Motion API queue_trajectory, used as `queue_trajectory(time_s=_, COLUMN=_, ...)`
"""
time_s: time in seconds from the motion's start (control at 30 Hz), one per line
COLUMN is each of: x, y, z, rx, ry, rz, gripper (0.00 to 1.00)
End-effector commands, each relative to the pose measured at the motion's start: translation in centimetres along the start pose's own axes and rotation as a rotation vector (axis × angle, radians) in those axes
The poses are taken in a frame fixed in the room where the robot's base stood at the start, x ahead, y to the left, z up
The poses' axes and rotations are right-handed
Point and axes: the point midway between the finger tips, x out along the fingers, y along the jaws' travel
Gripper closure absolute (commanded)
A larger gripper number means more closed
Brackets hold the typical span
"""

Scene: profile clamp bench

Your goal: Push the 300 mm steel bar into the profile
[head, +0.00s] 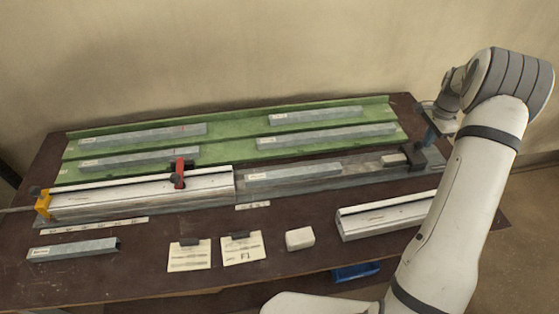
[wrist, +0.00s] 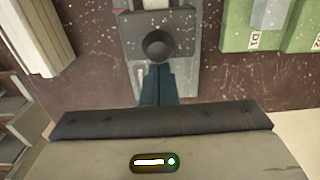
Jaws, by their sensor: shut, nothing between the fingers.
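A grey steel bar (head: 293,175) with a white label lies on the grey guide rail (head: 365,168), end-on to the white profile (head: 135,190) at the left. The label is too small to read. A red clamp (head: 180,172) sits across the profile and a yellow stop (head: 43,204) is at its left end. My gripper (head: 431,138) is above the dark block (head: 430,160) at the rail's right end. In the wrist view my shut, empty fingers (wrist: 158,70) are at a round black knob (wrist: 158,45) on that block; whether they touch it is unclear.
A green rack (head: 230,143) behind holds several steel bars. A second white profile (head: 385,215) lies at the front right, partly behind my arm. A short bar (head: 73,250), two paper cards (head: 190,256) and a white block (head: 299,239) lie along the front.

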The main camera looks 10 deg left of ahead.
Motion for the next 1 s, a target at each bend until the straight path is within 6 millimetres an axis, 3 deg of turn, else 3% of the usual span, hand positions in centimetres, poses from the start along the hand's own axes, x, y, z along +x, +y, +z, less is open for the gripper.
queue_trajectory(time_s=1.0, x=0.0, y=-0.1, z=7.8, rx=-0.002, ry=-0.001, rz=0.0, gripper=1.0)
